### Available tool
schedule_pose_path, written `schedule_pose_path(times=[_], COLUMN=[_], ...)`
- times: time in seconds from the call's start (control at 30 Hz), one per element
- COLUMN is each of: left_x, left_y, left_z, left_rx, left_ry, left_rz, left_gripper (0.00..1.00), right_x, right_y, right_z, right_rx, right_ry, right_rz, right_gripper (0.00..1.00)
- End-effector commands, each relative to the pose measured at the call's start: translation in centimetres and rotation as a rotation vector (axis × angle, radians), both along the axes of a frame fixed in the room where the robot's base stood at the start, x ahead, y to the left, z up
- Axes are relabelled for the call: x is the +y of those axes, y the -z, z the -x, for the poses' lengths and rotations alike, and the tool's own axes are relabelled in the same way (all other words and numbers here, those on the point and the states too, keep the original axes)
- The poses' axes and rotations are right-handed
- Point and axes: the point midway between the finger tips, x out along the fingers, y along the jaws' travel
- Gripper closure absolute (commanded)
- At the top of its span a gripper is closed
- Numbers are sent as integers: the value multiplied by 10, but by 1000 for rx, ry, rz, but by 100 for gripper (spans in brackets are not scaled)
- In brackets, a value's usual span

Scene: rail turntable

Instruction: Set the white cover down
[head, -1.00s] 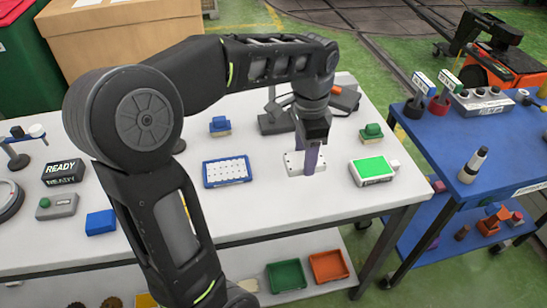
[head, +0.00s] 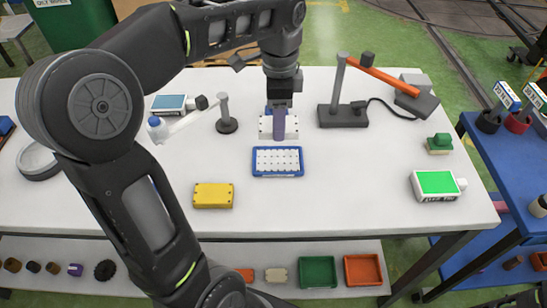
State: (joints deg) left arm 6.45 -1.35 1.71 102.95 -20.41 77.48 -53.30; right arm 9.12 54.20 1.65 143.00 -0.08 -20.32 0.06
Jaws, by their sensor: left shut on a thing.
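The white cover (head: 265,127) is a small flat white block with dark dots. It is just behind the blue-rimmed tray (head: 278,174), which has a white dotted top and lies on the white table. My left gripper (head: 279,136) points down and its purple fingers are shut on the cover. The fingers hide the cover's middle. I cannot tell whether its underside touches the table. My right gripper is not in view.
A blue object (head: 268,109) is partly hidden behind my gripper. A yellow block (head: 213,195) lies front left; a green-screen device (head: 437,185) lies right. The table between tray and device is clear.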

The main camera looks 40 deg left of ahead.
Motion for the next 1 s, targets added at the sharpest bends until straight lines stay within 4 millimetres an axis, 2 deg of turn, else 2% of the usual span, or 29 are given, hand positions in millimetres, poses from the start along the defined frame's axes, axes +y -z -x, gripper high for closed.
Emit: schedule_pose_path(times=[0.17,0.4,0.47,0.83,1.0], left_x=[0,0,1,0,0], left_y=[10,52,58,64,84], left_z=[1,1,0,0,1], left_rx=[3,4,2,-1,4], left_ry=[-1,-1,-1,-2,-2], left_rz=[0,-1,-1,-1,1], left_gripper=[100,100,100,100,100], right_x=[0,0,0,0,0], right_y=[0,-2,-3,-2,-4], right_z=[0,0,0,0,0], right_rx=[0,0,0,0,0], right_ry=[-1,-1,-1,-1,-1], right_rz=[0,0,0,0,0], right_gripper=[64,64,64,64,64])
